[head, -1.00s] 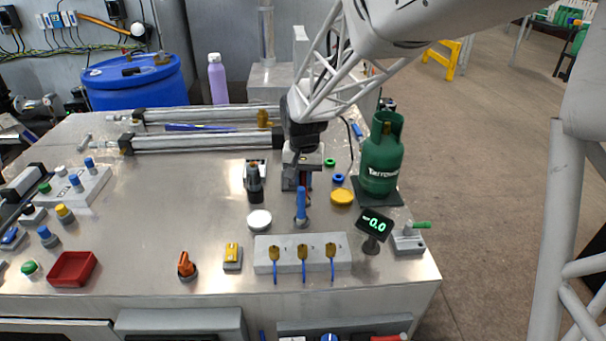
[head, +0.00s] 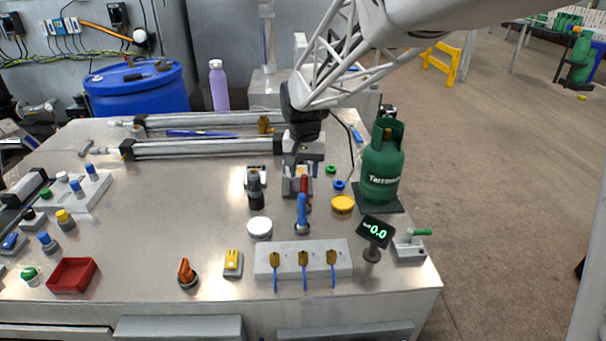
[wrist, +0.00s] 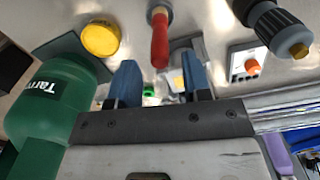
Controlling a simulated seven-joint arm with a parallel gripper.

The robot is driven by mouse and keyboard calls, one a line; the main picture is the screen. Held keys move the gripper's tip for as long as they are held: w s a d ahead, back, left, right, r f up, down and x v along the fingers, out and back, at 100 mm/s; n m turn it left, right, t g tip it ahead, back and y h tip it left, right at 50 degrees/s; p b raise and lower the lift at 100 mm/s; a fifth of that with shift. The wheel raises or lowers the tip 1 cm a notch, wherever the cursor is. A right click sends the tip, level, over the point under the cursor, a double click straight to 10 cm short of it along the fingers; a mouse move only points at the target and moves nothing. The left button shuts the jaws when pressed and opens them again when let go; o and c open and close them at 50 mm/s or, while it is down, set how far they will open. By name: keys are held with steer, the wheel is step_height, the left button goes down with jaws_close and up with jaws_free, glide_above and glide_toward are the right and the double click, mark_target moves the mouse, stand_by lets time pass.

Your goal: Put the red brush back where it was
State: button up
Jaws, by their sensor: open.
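My gripper (head: 297,188) is over the bench, close behind the red brush. In the wrist view my gripper (wrist: 160,82) has its two blue fingers spread, with nothing between them. The red handle's end lies just beyond the gap, apart from both fingers. The brush's bristles are hidden.
A green gas bottle (head: 381,170) stands close on the right, near a yellow lid (head: 343,204).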

step_height(320, 180, up, 8)
steer(key=shift+f, duration=0.25)
stand_by(0.5)
steer(key=shift+s+d, duration=0.1)
steer(key=shift+s+d+r, duration=0.1)
steer(key=shift+s+d, duration=0.05)
steer(key=shift+s, duration=0.1)
steer(key=s+d+f+t, duration=0.1)
steer(key=s+d, duration=0.3)
steer(key=s, duration=0.6)
steer(key=s+d+n, duration=0.1)
steer(key=s+d, duration=0.4)
steer(key=s, duration=0.6)
steer(key=s+d+f+t, duration=0.1)
steer(key=s+d, duration=0.3)
steer(key=s, duration=0.6)
steer(key=shift+s+d+f+n+t, duration=0.2)
steer(key=shift+f+n+t, duration=0.1)
